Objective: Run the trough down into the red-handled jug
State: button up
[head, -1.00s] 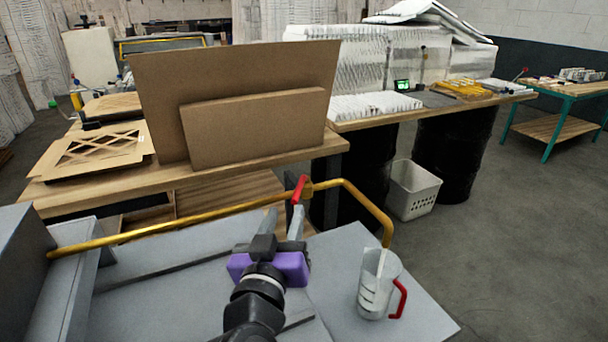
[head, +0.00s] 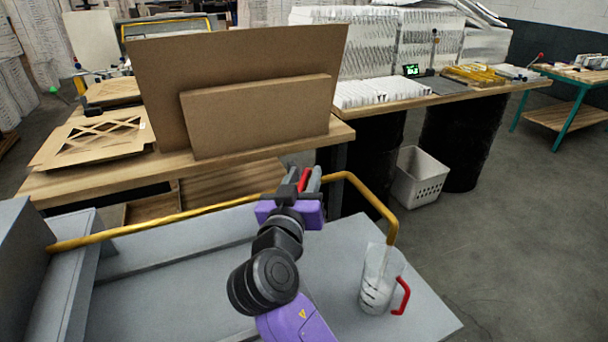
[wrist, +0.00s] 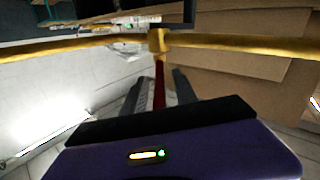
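A brass pipe (head: 165,222) runs from the grey trough (head: 60,262) at left and bends down at the jug's mouth. A red valve lever (head: 304,178) stands on this pipe; in the wrist view the lever (wrist: 159,85) hangs from the brass valve (wrist: 157,41). My gripper (head: 304,180) has a finger on each side of the lever. In the wrist view, my gripper's fingers (wrist: 158,82) look apart, with gaps beside the lever.
Brown boards (head: 240,95) stand on a wooden table (head: 90,182) behind the pipe. A white bin (head: 418,177) is on the floor by black drums. The floor at right is clear.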

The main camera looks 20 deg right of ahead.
jog(key=shift+d, duration=0.1)
grip_shut()
jog(key=shift+f, duration=0.1)
dwell(1.3)
